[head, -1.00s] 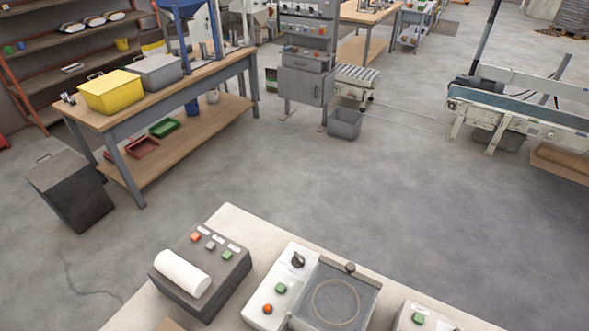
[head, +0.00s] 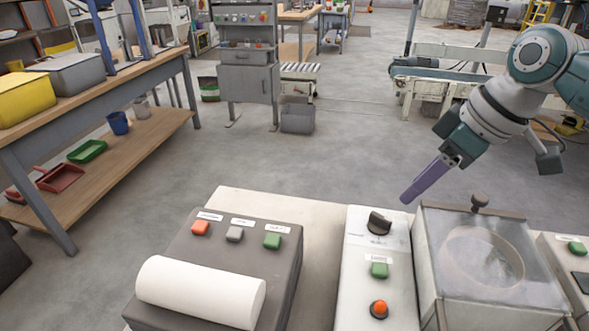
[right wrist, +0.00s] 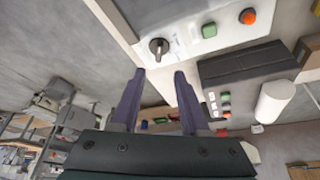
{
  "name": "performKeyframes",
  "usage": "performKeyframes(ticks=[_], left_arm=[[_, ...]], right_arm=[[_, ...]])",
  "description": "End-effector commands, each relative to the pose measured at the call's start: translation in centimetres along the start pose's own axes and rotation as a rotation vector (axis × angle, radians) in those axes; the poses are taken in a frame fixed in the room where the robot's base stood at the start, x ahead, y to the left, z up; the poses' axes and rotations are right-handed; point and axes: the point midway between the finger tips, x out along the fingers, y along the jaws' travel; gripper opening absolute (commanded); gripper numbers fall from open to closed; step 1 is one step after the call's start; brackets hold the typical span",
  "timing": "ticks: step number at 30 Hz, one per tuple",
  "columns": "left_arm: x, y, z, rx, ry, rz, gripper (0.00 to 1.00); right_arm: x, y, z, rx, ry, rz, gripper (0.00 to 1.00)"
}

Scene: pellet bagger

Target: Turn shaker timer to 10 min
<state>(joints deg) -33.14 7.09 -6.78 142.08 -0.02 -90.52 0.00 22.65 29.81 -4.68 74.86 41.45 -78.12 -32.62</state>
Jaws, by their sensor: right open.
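The shaker's timer is a black rotary knob (head: 379,222) at the far end of a white control panel (head: 364,250), above a green button (head: 379,270) and an orange-red button (head: 379,309). The clear-lidded shaker box (head: 490,260) stands right of the panel. My right gripper (head: 405,198) is just beyond and above the knob, to its right, touching nothing. In the right wrist view the purple fingers (right wrist: 160,74) are apart and empty, with the knob (right wrist: 158,46) just past the gap between their tips. Scale marks around the knob are too small to read. My left gripper is out of view.
A grey printer-like box (head: 215,270) with a white roll (head: 200,292) stands left of the panel on the pale bench (head: 322,215). Another unit with a green button (head: 577,248) is at the right edge. Open floor lies beyond the bench.

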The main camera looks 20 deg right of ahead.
Motion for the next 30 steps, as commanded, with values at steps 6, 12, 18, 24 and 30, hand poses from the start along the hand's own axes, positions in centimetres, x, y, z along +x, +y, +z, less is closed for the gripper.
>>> performKeyframes(ticks=[6,12,18,24,30], left_arm=[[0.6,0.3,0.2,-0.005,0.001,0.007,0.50],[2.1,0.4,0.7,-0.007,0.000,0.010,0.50],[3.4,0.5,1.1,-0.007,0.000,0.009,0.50],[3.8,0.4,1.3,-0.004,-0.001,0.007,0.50],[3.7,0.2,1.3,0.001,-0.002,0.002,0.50]], right_arm=[[2.4,0.0,0.0,0.004,0.002,-0.004,0.45],[6.2,0.0,0.0,0.004,0.002,-0.003,0.45],[8.9,0.1,0.1,0.003,0.001,-0.001,0.45],[9.8,0.1,0.0,0.001,0.001,0.000,0.45],[9.8,0.1,-0.1,0.000,0.001,0.000,0.45]])
